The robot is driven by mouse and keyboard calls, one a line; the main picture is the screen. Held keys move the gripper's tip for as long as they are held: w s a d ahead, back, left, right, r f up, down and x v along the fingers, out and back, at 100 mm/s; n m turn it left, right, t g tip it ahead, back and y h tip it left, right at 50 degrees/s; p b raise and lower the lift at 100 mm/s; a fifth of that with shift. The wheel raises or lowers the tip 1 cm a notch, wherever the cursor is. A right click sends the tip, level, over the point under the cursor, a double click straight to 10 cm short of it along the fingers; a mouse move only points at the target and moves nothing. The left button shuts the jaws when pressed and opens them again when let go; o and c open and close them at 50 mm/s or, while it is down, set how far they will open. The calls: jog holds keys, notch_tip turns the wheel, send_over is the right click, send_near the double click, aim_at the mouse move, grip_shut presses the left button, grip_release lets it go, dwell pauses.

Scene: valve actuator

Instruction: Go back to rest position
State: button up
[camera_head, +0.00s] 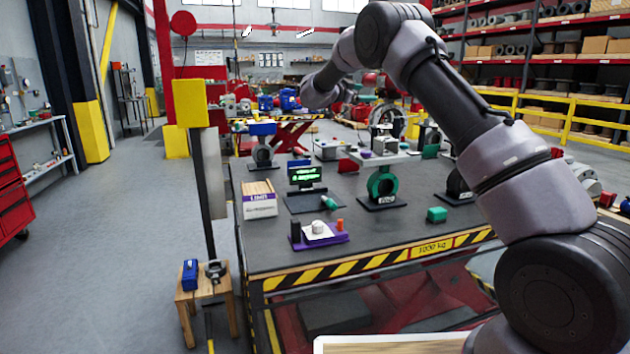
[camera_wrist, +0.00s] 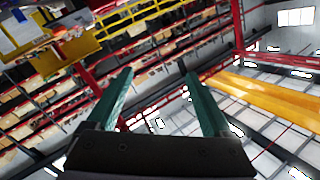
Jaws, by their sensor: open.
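My gripper (camera_wrist: 160,92) shows in the wrist view with its two green fingers spread wide and nothing between them. The wrist camera looks up past the fingers at shelves, roof beams and windows, at a tilted angle. In the head view my arm rises from the lower right, bends at the top and reaches away over the lift table (camera_head: 290,251). My gripper is not clearly seen there; the far end of the arm hides it.
The floor at far left (camera_head: 95,260) is clear.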

jog(key=s+d+r+n+t+y, duration=0.2)
jog(key=r+y, duration=0.1)
jog(key=r, duration=0.5)
jog(key=s+d+r+n+t+y, duration=0.1)
jog(key=s+d+r+t+y, duration=0.2)
jog(key=r, duration=0.4)
jog(key=s+a+r+n+y, duration=0.1)
jog(key=s+r+n+y, duration=0.4)
jog(key=s, duration=0.5)
jog(key=s+d+f+n+g+y, duration=0.1)
jog(key=s+f+g, duration=0.2)
jog(key=s+f, duration=0.4)
jog(key=s+d+f+n+g+y, duration=0.1)
jog(key=s+f+g, duration=0.2)
jog(key=s, duration=1.7)
jog(key=s+d+f+n+g+y, duration=0.1)
jog(key=s+f+g+y, duration=0.1)
jog(key=s+f, duration=0.8)
jog(key=s+g, duration=0.1)
jog(key=s, duration=0.3)
jog(key=shift+d+f, duration=0.25)
jog(key=shift+f, duration=0.1)
